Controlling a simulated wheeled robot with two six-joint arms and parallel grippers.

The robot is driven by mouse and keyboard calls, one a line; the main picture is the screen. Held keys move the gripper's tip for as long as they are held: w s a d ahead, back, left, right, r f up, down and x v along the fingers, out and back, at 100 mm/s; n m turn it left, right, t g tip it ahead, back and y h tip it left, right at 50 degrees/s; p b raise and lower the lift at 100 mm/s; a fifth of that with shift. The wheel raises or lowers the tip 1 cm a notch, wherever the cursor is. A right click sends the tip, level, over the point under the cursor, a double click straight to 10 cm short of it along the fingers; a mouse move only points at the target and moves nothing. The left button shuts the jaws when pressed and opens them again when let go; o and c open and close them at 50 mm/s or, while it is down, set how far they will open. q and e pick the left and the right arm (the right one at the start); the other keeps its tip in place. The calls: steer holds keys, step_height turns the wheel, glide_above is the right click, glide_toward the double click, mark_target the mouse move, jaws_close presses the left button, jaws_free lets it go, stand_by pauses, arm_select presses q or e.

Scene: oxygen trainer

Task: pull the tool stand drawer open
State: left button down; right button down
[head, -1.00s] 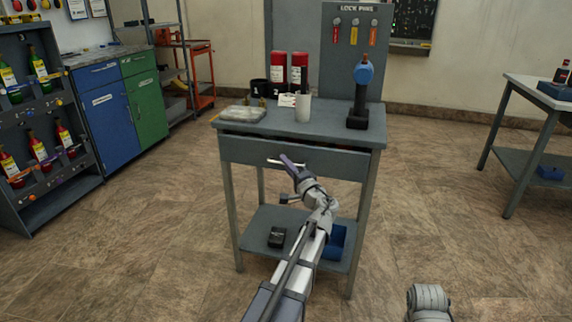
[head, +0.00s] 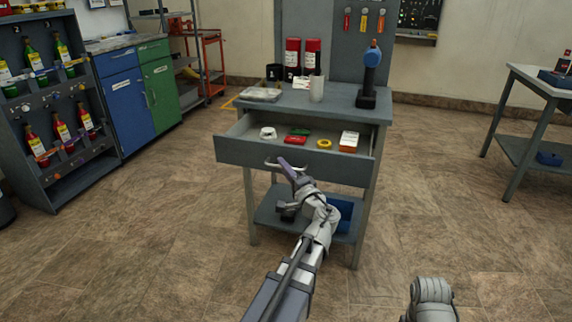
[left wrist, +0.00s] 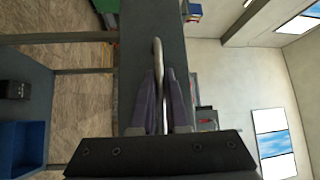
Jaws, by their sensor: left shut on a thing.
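The tool stand (head: 372,190) stands ahead with its grey drawer (head: 235,152) pulled out toward me. The drawer's inside shows a white roll, red and green items, a yellow ring and an orange-and-white box. My left gripper (head: 286,165) is at the drawer front, shut on the metal handle (head: 270,165). In the left wrist view the handle (left wrist: 158,55) runs between the two purple fingers of my left gripper (left wrist: 161,85). The right gripper is out of view; only a part of my right arm shows at the bottom.
On the stand top are a clear tray (head: 260,94), a pale cup (head: 317,90), red bottles (head: 292,55) and a blue-topped tool (head: 370,75). A blue bin (head: 341,212) sits on the lower shelf. A side table (head: 535,85) stands right. Floor around the stand is open.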

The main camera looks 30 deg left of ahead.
arm_select(q)
steer(key=c, duration=0.9)
jaws_free()
steer(key=shift+b+v, duration=0.5)
steer(key=shift+v, duration=3.45)
steer(key=shift+f, duration=0.1)
